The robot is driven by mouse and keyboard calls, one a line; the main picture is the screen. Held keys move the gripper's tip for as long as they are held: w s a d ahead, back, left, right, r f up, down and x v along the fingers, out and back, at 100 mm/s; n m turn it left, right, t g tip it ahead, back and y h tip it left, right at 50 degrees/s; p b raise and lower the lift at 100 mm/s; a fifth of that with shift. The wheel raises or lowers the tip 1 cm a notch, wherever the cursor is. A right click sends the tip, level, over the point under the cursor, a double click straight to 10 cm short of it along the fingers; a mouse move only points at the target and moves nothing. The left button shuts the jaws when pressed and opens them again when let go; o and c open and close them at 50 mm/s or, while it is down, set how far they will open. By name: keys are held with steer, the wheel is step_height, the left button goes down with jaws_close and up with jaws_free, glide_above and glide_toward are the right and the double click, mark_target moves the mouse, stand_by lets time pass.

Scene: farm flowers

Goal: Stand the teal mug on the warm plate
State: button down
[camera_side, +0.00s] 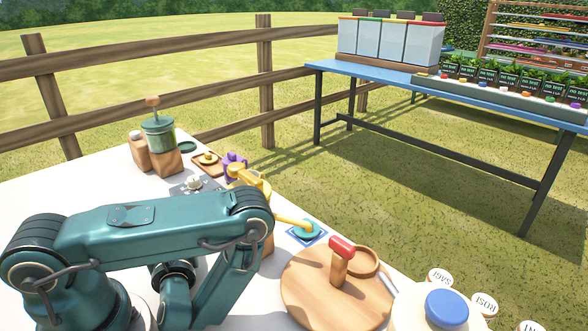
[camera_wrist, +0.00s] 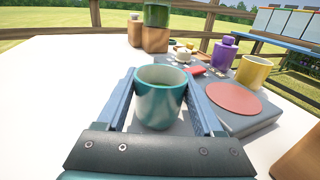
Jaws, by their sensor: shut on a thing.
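The teal mug (camera_wrist: 159,105) is upright between the two blue fingers of my gripper (camera_wrist: 160,88) in the wrist view, and the gripper is shut on it. I cannot tell whether its base touches the table. The warm plate appears as a salmon-red disc on a grey slab (camera_wrist: 234,101), just right of the right finger in the wrist view. The mug is beside the disc, not over it. In the side view my arm hides the mug, the gripper and the disc.
A yellow mug (camera_wrist: 254,72) stands close behind the disc, with a purple bottle (camera_wrist: 224,52) beyond it. A green jar on a wooden block (camera_side: 158,136) is at the back. A round wooden board (camera_side: 318,293) lies at the right. The white table (camera_wrist: 60,90) is clear at left.

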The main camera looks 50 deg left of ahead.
steer(key=shift+f, duration=0.1)
steer(key=shift+c, duration=0.2)
jaws_free()
steer(key=shift+d, duration=0.15)
steer(key=v, duration=0.4)
steer(key=shift+s+d, duration=0.1)
steer(key=shift+d, duration=0.15)
step_height(320, 180, up, 5)
steer(key=shift+s+r, duration=0.1)
steer(key=shift+r, duration=0.15)
steer(key=shift+o, duration=0.2)
steer(key=shift+r, duration=0.9)
